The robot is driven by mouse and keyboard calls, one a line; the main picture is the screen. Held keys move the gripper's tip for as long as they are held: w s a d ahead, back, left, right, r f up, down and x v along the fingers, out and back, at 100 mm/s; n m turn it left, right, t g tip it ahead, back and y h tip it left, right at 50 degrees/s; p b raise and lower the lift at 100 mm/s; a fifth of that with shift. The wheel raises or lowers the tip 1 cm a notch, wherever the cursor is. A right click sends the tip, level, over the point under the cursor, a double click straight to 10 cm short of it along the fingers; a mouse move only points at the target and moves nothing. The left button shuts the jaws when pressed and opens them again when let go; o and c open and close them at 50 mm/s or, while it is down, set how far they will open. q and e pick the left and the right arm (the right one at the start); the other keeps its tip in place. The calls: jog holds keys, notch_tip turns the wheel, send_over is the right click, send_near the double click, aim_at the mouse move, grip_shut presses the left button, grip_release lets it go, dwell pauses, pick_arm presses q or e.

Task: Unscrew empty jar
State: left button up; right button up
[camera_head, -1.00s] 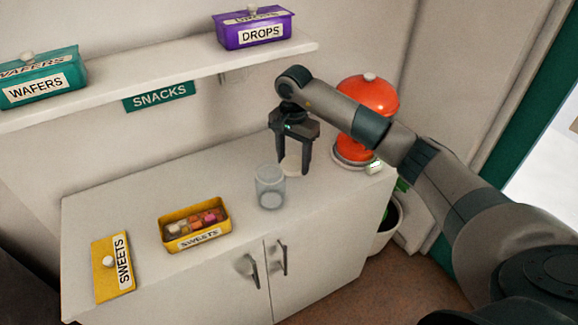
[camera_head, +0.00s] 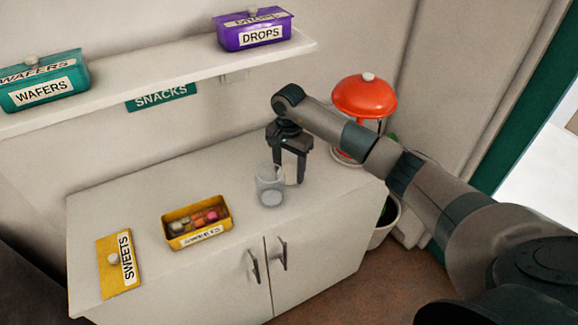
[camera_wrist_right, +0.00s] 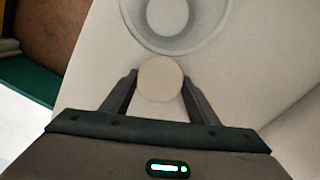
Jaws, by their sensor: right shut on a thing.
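The empty glass jar (camera_head: 270,186) stands upright on the white counter, clear and with nothing inside. It looks open from above in the right wrist view (camera_wrist_right: 167,15), as a wide ring just beyond my fingertips. My right gripper (camera_head: 290,181) points down just right of and behind the jar. Its two fingers are shut on a small pale round thing, apparently the lid (camera_wrist_right: 160,79), which shows between the fingertips in the right wrist view. In the head view the jar and a finger partly hide it. My left gripper is not in view.
An open yellow sweets box (camera_head: 198,236) and its lid (camera_head: 119,265) lie left on the counter (camera_head: 150,200). A shelf above holds a teal wafers box (camera_head: 44,82) and a purple drops box (camera_head: 253,30).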

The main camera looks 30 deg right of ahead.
aim_at(289, 172)
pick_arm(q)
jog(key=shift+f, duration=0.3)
pick_arm(e)
jog(key=shift+f, duration=0.2)
jog(key=o, duration=1.2)
jog(key=shift+c, duration=0.2)
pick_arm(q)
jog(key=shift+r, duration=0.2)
pick_arm(e)
jog(key=shift+r, duration=0.15)
jog(key=shift+r, duration=0.15)
jog(key=shift+r+b, duration=0.25)
jog(key=shift+b, duration=0.05)
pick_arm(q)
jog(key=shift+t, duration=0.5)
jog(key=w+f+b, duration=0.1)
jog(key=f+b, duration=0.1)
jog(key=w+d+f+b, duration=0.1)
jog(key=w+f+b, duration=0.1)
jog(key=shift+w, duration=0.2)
pick_arm(e)
notch_tip(289, 172, up, 11)
jog(key=shift+r, duration=0.15)
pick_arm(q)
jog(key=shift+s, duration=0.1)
